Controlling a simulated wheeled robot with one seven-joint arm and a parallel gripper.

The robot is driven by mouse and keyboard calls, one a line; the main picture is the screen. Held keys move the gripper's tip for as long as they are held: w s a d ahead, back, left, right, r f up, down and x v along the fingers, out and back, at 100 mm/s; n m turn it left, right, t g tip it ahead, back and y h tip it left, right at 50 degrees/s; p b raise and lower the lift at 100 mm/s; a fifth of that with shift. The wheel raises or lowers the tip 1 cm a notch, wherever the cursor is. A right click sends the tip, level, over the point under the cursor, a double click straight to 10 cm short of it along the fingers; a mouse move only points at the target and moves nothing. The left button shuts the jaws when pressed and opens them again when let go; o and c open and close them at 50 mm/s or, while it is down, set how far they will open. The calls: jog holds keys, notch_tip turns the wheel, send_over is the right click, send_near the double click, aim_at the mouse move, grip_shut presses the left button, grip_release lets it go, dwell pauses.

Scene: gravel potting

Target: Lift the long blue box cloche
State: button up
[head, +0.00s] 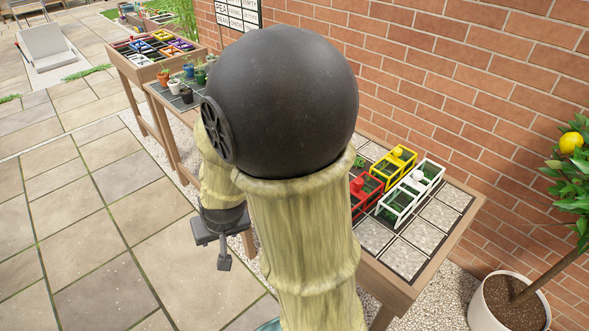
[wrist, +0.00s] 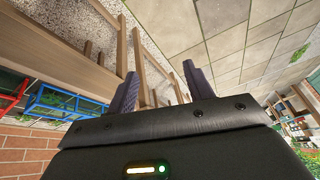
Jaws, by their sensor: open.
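A blue box cloche (wrist: 65,103), an open frame, shows at the left of the wrist view, at the edge of a wooden table. Its far part is cut off or hidden, so I cannot tell its full length. In the head view my arm covers much of the near table, and I do not make out this cloche there. My gripper (wrist: 160,88) is open and empty, with its two fingers apart, and the cloche is off to its left in the wrist view. In the head view my gripper (head: 223,255) hangs over the paving, left of the table.
Red (head: 366,192), yellow (head: 394,170) and white (head: 411,192) box cloches stand on the near table (head: 441,253), against a brick wall. Small pots (head: 186,94) stand on the table beyond. A potted lemon tree (head: 508,303) is at right. The paving at left is clear.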

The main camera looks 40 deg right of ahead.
jog(key=w+d+m+t+h+p, duration=0.2)
jog(key=w+d+m+h, duration=0.25)
jog(key=w+d, duration=0.25)
jog(key=s+d+r+m+h+p, duration=0.1)
jog(key=d+r+m+h, duration=0.2)
jog(key=d, duration=0.8)
jog(key=m+h, duration=0.2)
jog(key=h, duration=0.2)
jog(key=shift+r+h, duration=0.35)
jog(key=shift+d+m, duration=0.15)
jog(key=shift+m, duration=0.1)
jog(key=x, duration=1.2)
jog(key=shift+f, duration=0.25)
jog(key=shift+g, duration=0.3)
jog(key=shift+w+p+x, duration=0.15)
jog(key=shift+p+x, duration=0.05)
jog(key=shift+x, duration=1.1)
jog(key=shift+w+p+x, duration=0.15)
jog(key=shift+x, duration=1.2)
jog(key=shift+a, duration=0.25)
